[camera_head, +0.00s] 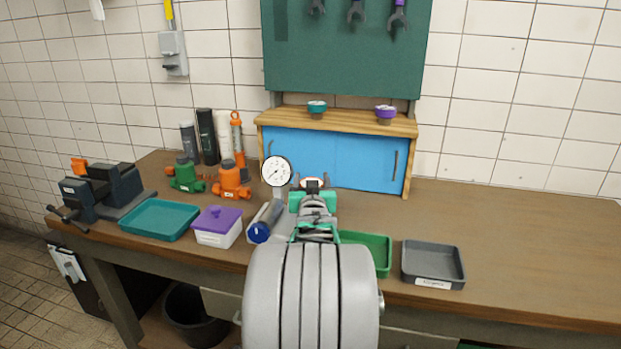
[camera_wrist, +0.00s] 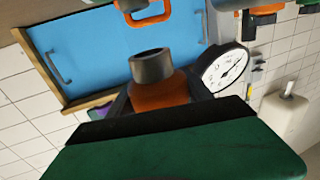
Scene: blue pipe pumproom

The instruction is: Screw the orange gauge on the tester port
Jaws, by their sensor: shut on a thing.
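My gripper (camera_head: 312,187) is shut on the orange gauge, above the bench in front of the blue cabinet. In the head view only a small orange-rimmed part of the orange gauge (camera_head: 303,183) shows between the fingers. In the wrist view the orange gauge (camera_wrist: 160,92) shows an orange body and a dark grey open-ended stem (camera_wrist: 153,65) pointing away from my gripper. The tester has a white dial (camera_head: 276,171) on a post and a grey cylinder with a blue end (camera_head: 259,233), just left of my gripper. The dial also shows in the wrist view (camera_wrist: 223,69). I cannot make out the port.
Green (camera_head: 187,174) and orange (camera_head: 231,180) valve bodies stand left of the tester, with several tall cylinders behind. A purple-lidded box (camera_head: 217,226), teal tray (camera_head: 159,219), green tray (camera_head: 380,254) and grey tray (camera_head: 433,263) lie along the front. The bench's right side is clear.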

